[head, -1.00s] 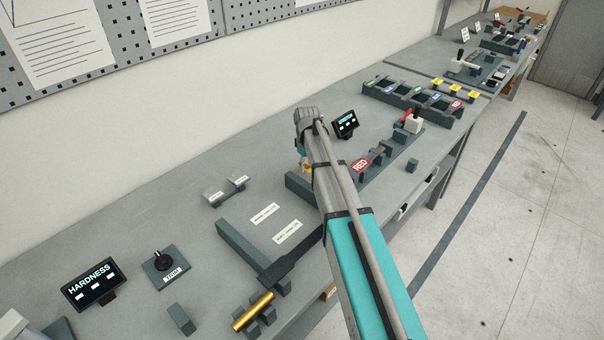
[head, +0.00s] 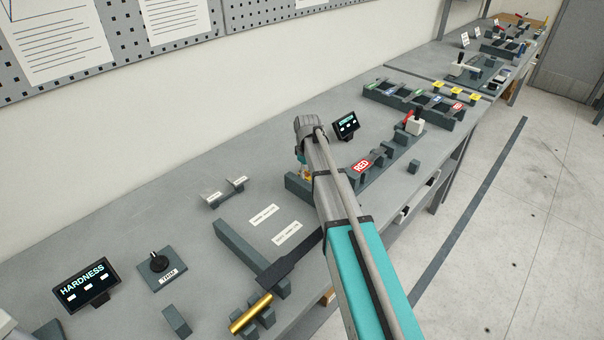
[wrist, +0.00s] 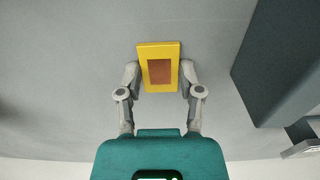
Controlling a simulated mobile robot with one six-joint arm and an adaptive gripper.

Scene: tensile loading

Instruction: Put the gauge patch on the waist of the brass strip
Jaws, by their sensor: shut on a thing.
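The gauge patch (wrist: 160,48) is a small yellow rectangle with a copper-brown square on it. In the wrist view my gripper (wrist: 160,78) is shut on it, one finger against each long side, with grey bench top below. In the head view my gripper (head: 303,166) is over the middle of the bench, mostly hidden by my arm. I cannot make out the brass strip with certainty in either view.
A dark block (wrist: 285,62) stands beside the patch at the right of the wrist view.

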